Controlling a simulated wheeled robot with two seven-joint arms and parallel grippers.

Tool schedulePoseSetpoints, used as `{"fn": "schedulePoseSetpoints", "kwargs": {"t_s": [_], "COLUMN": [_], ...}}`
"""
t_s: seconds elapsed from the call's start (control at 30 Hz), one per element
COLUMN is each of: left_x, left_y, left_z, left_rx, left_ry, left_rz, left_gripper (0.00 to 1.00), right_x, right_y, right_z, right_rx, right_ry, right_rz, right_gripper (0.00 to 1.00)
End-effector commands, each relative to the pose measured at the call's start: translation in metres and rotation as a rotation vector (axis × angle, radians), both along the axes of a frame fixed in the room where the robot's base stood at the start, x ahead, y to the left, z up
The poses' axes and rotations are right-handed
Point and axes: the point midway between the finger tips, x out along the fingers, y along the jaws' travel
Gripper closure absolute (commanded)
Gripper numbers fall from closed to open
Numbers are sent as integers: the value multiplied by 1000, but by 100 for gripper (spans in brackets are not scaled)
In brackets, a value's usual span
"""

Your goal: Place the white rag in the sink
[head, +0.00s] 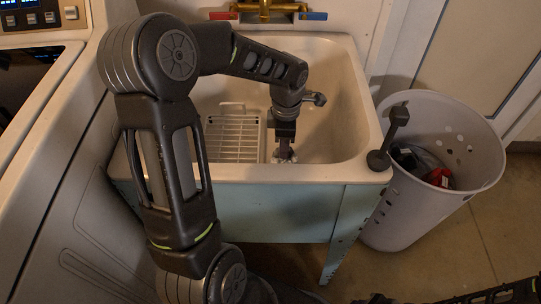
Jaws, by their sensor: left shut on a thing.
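The white utility sink (345,110) stands in the middle of the head view, with its basin open toward me. My left arm reaches over its front rim. My left gripper (284,150) points down inside the basin, to the right of the white rack. It is shut on the white rag (285,158), of which only a small pale bit shows at the fingertips. The gripper hides most of the rag, and I cannot tell whether the rag touches the basin floor. My right gripper is out of view; only part of that arm shows at the bottom right.
A white wire rack (233,139) is in the left of the basin. A brass faucet (265,8) is at the back. A laundry basket (445,148) stands to the right, and a washer (70,190) to the left.

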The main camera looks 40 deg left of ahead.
Motion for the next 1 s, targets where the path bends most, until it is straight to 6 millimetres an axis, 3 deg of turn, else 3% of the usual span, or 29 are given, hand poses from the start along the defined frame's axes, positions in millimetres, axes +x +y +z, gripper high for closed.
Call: {"fn": "schedulePoseSetpoints", "kwargs": {"t_s": [0.4, 0.8, 0.83, 1.0], "left_x": [-34, -34, -34, -34], "left_y": [20, 20, 20, 20], "left_z": [-27, -32, -32, -31], "left_rx": [0, 1, 1, 0], "left_ry": [1, -1, -1, 0], "left_rz": [1, 0, 0, 0], "left_gripper": [100, 100, 78, 64], "right_x": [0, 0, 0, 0], "right_y": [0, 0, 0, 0], "right_z": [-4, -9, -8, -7], "right_rx": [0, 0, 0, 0], "right_ry": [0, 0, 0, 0], "right_rz": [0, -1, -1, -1], "right_gripper": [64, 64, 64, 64]}}
